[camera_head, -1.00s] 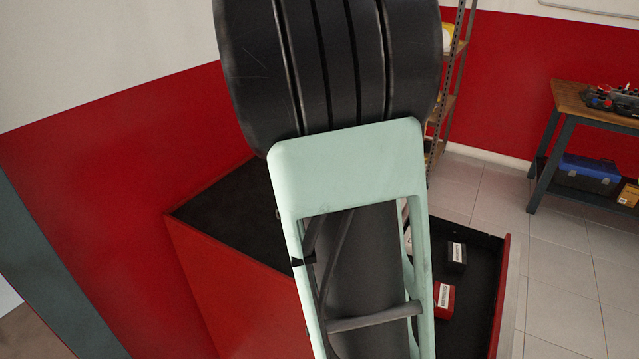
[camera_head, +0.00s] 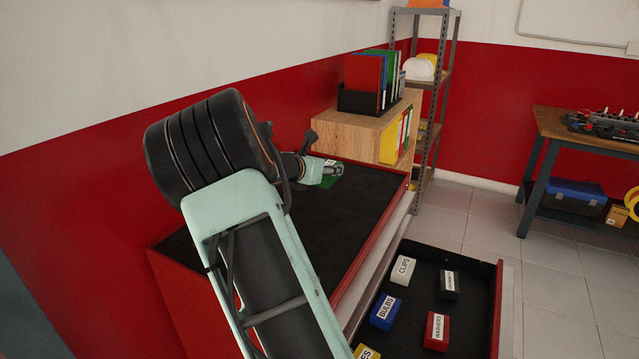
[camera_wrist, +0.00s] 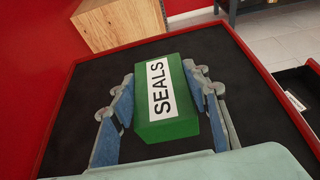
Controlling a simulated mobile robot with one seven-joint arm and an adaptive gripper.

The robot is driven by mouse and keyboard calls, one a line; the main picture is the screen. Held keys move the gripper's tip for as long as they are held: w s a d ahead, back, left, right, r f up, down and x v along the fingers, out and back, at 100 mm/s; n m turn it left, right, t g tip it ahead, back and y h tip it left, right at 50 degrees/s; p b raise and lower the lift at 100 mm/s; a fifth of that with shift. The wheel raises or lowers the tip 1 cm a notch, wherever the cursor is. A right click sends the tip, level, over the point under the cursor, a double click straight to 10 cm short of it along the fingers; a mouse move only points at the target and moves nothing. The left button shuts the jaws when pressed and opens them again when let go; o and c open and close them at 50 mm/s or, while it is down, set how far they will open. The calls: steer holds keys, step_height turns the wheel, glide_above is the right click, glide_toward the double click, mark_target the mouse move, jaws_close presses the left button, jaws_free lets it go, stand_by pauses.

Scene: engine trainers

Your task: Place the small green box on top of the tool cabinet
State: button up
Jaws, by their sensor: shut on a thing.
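The small green box (camera_wrist: 171,122), labelled SEALS, is between the two fingers of my gripper (camera_wrist: 166,105) in the wrist view. My gripper is shut on it. In the head view the green box (camera_head: 329,181) shows partly behind my gripper (camera_head: 322,170), over the far part of the tool cabinet's black top. The red tool cabinet (camera_head: 345,215) has a flat black top with a raised red rim. The box is over this top; whether it touches the surface cannot be told.
An open drawer (camera_head: 425,260) at the cabinet's right holds several labelled boxes, including white CLIPS (camera_head: 403,269) and blue BULBS (camera_head: 385,311). A wooden cabinet (camera_head: 350,134) with folders stands behind. The visible cabinet top is otherwise clear.

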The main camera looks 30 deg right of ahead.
mark_target(320, 196)
steer(key=w+f, duration=0.3)
steer(key=shift+f, duration=0.3)
steer(key=shift+a+f+b, duration=0.1)
steer(key=shift+f+b, duration=0.2)
steer(key=shift+f, duration=1.15)
steer(key=shift+f, duration=0.2)
steer(key=o, duration=1.2)
steer(key=shift+r, duration=0.1)
steer(key=shift+r, duration=0.25)
steer(key=v, duration=1.2)
steer(key=shift+f, duration=0.15)
